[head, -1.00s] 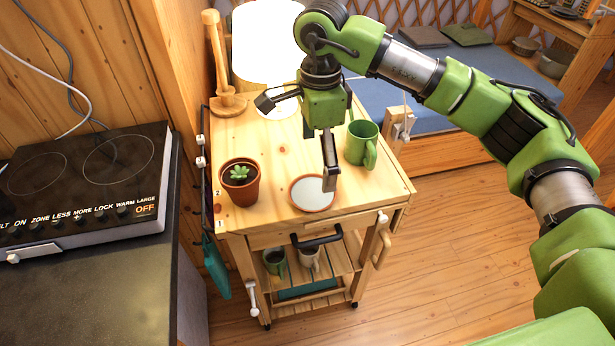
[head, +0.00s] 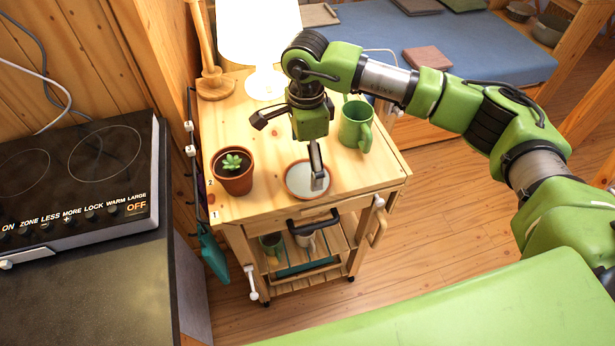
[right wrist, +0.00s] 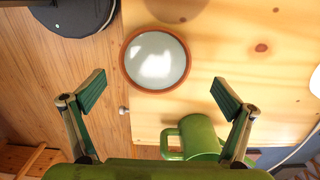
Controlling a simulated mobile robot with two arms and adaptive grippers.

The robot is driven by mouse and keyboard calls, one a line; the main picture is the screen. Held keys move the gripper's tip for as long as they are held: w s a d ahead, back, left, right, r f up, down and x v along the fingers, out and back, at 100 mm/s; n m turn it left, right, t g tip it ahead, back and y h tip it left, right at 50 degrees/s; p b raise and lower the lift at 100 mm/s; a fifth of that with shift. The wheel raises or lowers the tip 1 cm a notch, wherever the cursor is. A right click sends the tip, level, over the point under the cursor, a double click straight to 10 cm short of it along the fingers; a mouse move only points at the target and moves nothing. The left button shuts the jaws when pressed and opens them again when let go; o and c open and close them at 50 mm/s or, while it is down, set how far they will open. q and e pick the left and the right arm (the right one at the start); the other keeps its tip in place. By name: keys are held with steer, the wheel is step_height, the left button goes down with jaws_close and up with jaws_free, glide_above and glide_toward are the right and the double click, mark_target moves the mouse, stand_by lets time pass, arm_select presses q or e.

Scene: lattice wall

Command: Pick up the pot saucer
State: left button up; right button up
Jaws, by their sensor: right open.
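The pot saucer (head: 299,180) is a shallow round dish with a terracotta rim and a pale inside. It lies near the front edge of the wooden cart top (head: 258,192). It shows whole in the right wrist view (right wrist: 156,62), just beyond the fingertips and between their lines. My right gripper (head: 290,146) is open and empty above the cart. One finger overlaps the saucer in the head view; I cannot tell the exact height or whether it touches. Both fingers show spread apart in the right wrist view (right wrist: 158,94). My left gripper is out of view.
A potted succulent (head: 232,172) stands left of the saucer, and a green mug (head: 356,126) stands behind it to the right. A white lamp (head: 262,40) and a wooden stand (head: 213,82) are at the back. A cooktop (head: 75,175) is at left.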

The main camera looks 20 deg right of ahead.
mark_target(308, 180)
steer(key=f+p, duration=0.1)
steer(key=s+f, duration=0.1)
steer(key=f, duration=0.1)
steer(key=shift+f+p, duration=0.3)
steer(key=shift+p, duration=0.05)
steer(key=shift+w+f, duration=0.15)
steer(key=shift+f, duration=0.35)
steer(key=c, duration=1.2)
steer(key=shift+c, duration=0.2)
steer(key=shift+r, duration=0.15)
